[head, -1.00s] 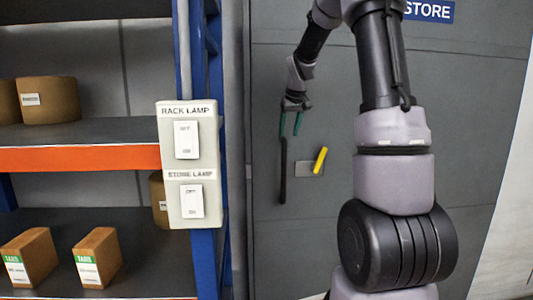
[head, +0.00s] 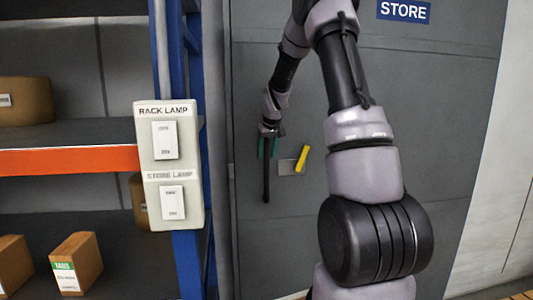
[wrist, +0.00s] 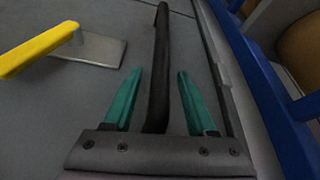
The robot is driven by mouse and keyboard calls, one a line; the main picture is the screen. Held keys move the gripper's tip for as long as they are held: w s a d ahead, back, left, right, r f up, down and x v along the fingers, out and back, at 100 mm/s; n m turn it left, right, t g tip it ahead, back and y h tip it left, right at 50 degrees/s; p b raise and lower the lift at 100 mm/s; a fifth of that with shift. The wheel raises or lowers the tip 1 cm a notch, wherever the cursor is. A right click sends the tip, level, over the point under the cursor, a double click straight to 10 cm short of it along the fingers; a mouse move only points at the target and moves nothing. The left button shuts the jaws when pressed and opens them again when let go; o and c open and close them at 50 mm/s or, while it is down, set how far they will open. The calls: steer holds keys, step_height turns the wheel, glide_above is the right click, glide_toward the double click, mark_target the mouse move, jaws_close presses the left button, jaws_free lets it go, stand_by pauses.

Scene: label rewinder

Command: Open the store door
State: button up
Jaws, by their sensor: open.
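The store door (head: 400,100) is a grey panel with a blue STORE sign (head: 404,11), and it looks closed. A black vertical bar handle (head: 266,184) is on its left side. A yellow lever (head: 302,158) on a grey plate (head: 289,168) sits just right of the bar and tilts up to the right. My gripper (head: 267,148) is at the upper part of the bar. In the wrist view, my gripper (wrist: 155,100) is open, with its green fingers on either side of the black bar (wrist: 158,75), gaps showing on both sides. The yellow lever (wrist: 38,50) is left of the fingers there.
A panel with RACK LAMP and STORE LAMP switches (head: 168,165) is on the blue rack post (head: 190,250) left of the door. The shelf (head: 70,160) holds brown boxes (head: 77,264). A pale wall (head: 490,200) is at the right.

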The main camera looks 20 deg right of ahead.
jaws_close()
stand_by(1.3)
